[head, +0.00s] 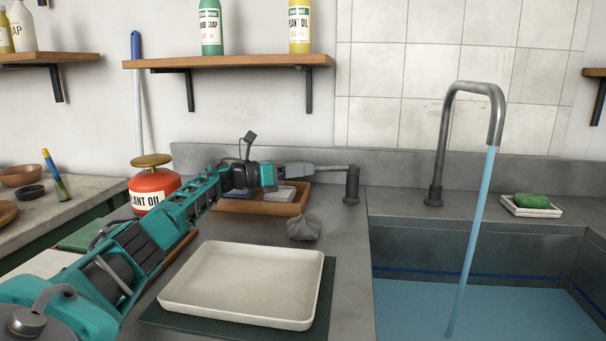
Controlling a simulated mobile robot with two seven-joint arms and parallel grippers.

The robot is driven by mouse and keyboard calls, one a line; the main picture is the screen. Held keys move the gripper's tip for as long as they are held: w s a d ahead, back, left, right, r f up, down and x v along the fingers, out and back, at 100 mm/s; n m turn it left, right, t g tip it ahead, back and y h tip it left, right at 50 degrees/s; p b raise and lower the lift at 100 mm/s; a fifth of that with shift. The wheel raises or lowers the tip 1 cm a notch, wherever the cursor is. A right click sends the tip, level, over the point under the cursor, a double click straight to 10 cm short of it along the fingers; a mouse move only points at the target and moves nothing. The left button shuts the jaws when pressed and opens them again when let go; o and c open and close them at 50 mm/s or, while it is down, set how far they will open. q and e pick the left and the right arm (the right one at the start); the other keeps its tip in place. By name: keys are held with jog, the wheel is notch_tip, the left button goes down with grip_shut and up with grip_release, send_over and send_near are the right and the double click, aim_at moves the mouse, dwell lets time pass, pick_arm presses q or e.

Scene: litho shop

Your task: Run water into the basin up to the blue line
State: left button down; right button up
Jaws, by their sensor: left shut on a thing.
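The basin (420,245) is a grey sink at the right, with a dark blue line (470,274) along its inner wall. Water (500,312) fills its lower part, its surface a little below the line at the back wall. A stream of water (474,225) runs from the curved metal tap (443,130) into it. Left of the tap, a dark post (351,187) carries a lever (335,170) pointing left. My left gripper (312,169) is shut on the lever's end. My right gripper is not in view.
A white tray (245,311) lies on a dark green mat at the front. A crumpled grey cloth (304,229), a wooden tray (283,208) and a red oil can (150,187) stand near my left arm. A green sponge (531,200) sits on a dish behind the basin.

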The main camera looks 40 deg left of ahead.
pick_arm(q)
jog(key=c, duration=1.1)
grip_release()
jog(key=b+v, duration=0.1)
jog(key=v, duration=1)
jog(key=shift+s+a+f, duration=0.1)
jog(key=shift+s+f, duration=0.05)
jog(key=shift+s, duration=0.15)
jog(key=shift+s+a, duration=0.25)
jog(key=shift+s, duration=0.3)
